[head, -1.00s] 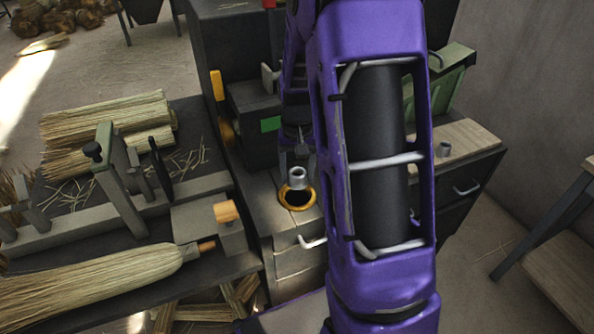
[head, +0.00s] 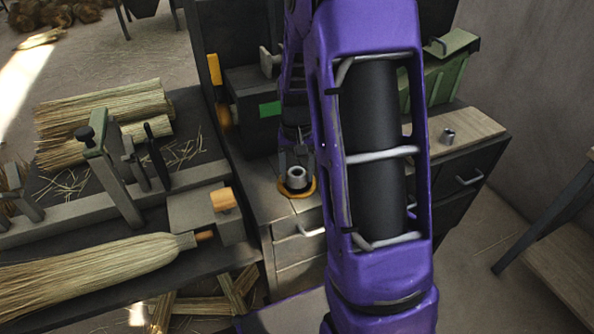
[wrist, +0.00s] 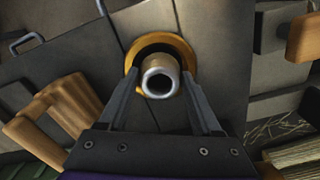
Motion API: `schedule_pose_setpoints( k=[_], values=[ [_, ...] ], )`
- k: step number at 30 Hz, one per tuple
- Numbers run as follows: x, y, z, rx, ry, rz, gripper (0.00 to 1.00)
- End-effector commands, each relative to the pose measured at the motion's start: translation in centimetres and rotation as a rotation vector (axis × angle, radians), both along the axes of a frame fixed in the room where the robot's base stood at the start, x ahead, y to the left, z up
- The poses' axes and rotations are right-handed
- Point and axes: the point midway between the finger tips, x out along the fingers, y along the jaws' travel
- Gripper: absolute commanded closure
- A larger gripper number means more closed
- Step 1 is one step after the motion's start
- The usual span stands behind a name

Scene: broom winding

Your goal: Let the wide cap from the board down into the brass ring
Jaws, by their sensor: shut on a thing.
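The wide cap (head: 296,174) is a grey metal cylinder with a round hole in its top. It also shows in the wrist view (wrist: 160,76), upright between the fingertips. My gripper (wrist: 160,82) is shut on it; in the head view the gripper (head: 301,150) is small and partly behind my arm. The brass ring (head: 311,190) lies flat on the grey bench top, directly below the cap. In the wrist view the ring (wrist: 189,52) surrounds a dark opening, and the cap overlaps its near part. I cannot tell how far the cap's lower end is inside.
The wooden board (head: 475,132) at right holds a small grey cap (head: 448,135). A broom (head: 100,272) lies at left near a block with a wooden knob (head: 222,200). A dark machine with a green panel (head: 269,109) stands behind the ring.

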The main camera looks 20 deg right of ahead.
Motion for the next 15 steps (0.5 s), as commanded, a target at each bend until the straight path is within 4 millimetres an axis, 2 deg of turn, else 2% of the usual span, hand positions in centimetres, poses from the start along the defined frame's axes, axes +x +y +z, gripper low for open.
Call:
schedule_pose_setpoints(
  k=[4,5,9,11,15],
  values=[
    [0.00,0.00,-0.02,0.000,0.000,0.000,0.86],
    [0.00,0.00,-0.02,0.000,0.000,0.000,0.32],
    [0.00,0.00,-0.01,0.000,0.000,0.000,0.07],
    [0.00,0.00,-0.01,0.000,0.000,0.000,0.00],
    [0.01,0.00,0.00,0.000,0.000,0.000,0.00]
  ],
)
